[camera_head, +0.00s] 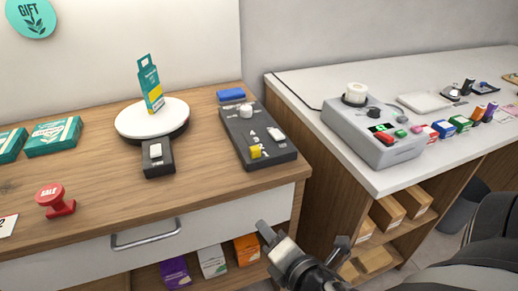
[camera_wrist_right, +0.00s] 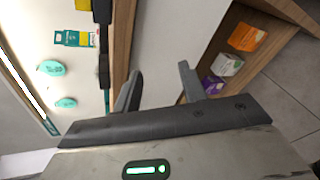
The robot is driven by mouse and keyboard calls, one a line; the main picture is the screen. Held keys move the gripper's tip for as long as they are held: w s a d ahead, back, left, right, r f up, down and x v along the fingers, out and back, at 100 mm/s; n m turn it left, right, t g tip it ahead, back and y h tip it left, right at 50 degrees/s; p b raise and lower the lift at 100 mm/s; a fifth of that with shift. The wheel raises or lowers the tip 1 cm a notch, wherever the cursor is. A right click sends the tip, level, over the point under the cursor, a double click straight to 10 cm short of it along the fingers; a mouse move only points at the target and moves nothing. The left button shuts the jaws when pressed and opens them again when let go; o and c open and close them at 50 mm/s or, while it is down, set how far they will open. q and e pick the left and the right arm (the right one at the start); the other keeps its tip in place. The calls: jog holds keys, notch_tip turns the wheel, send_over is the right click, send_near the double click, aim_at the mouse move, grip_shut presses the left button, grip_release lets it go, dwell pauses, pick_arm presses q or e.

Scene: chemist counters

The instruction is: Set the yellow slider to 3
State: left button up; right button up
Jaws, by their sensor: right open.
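The yellow slider (camera_head: 255,151) is a small yellow block at the near end of a dark control panel (camera_head: 279,158) on the wooden counter. My left gripper is out of view.
A white turntable (camera_head: 128,122) with a teal box (camera_head: 151,88) stands left of the panel, behind a small switch box (camera_head: 158,168). A blue item (camera_head: 231,95) lies behind the panel. A grey device (camera_head: 357,130) stands on the white counter at right. A drawer handle (camera_head: 146,238) sticks out in front.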

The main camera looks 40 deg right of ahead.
aim_at(256, 152)
jog(key=w+d+r+n+t+h, duration=0.1)
jog(key=d+r+n+t+h, duration=0.2)
jog(key=r+n, duration=0.75)
jog(key=shift+n+t+y, duration=0.3)
jog(key=shift+n+t, duration=0.1)
jog(key=shift+n, duration=0.15)
jog(key=p+x, duration=0.1)
jog(key=x, duration=0.3)
jog(key=p+x, duration=0.1)
jog(key=x, duration=0.4)
jog(key=f+p+x, duration=0.1)
jog(key=x, duration=0.4)
jog(key=shift+a+f, duration=0.1)
jog(key=shift+w, duration=0.65)
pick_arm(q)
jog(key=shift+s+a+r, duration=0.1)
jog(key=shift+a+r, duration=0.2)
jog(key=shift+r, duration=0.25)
